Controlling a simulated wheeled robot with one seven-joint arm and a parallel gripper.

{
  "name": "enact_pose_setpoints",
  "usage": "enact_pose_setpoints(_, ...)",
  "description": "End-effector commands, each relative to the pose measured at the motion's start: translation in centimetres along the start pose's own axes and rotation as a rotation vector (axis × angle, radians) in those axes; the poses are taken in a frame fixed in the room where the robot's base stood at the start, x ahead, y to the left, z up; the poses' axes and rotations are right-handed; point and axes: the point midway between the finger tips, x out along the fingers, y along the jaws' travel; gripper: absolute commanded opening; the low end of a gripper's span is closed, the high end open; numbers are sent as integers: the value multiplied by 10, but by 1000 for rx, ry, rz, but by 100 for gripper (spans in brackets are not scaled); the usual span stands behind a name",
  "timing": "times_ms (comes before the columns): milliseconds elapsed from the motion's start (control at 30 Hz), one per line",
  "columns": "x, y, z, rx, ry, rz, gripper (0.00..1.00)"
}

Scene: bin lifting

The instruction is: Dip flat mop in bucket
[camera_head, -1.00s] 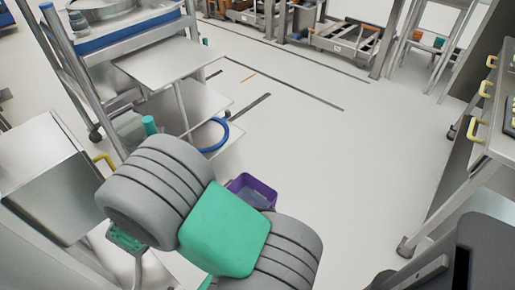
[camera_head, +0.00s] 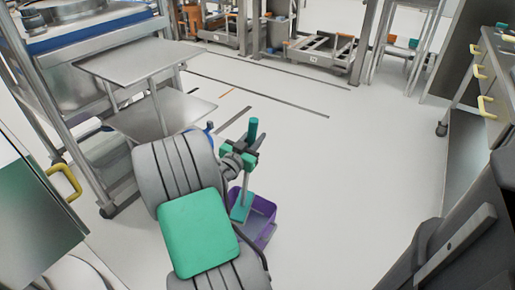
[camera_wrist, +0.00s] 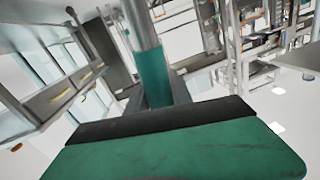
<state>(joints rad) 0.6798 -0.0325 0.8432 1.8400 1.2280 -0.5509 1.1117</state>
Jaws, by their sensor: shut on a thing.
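The flat mop (camera_head: 248,180) has a thin pale shaft, a teal grip at its top and a teal foot. My gripper (camera_head: 246,156) is shut on its handle just below the top end. The mop is nearly upright. The shaft also shows in the wrist view (camera_wrist: 151,65), with grey and teal sections. The purple bucket (camera_head: 264,207) stands on the floor below my gripper. The mop foot (camera_head: 240,207) overlaps the bucket's left side in the head view. I cannot tell whether it is inside the bucket or above it. My arm hides part of the left side.
A metal cart (camera_head: 137,63) with shelves stands at the left, near my arm. A steel cabinet with a yellow handle (camera_head: 65,181) is at the near left. A bench with yellow handles (camera_head: 478,72) is at the right. The floor (camera_head: 340,160) right of the bucket is open.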

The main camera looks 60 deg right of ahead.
Motion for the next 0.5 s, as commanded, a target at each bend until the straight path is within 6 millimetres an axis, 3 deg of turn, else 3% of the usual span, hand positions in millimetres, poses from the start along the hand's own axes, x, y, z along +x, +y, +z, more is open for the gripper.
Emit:
enact_pose_setpoints(100, 11, 21, 8, 8, 10, 45, 0)
enact_pose_setpoints(200, 16, 30, 10, 10, 13, 64, 0)
enact_pose_setpoints(367, 16, 33, 17, 9, 12, 69, 0)
enact_pose_setpoints(500, 16, 35, 34, 9, 12, 68, 0)
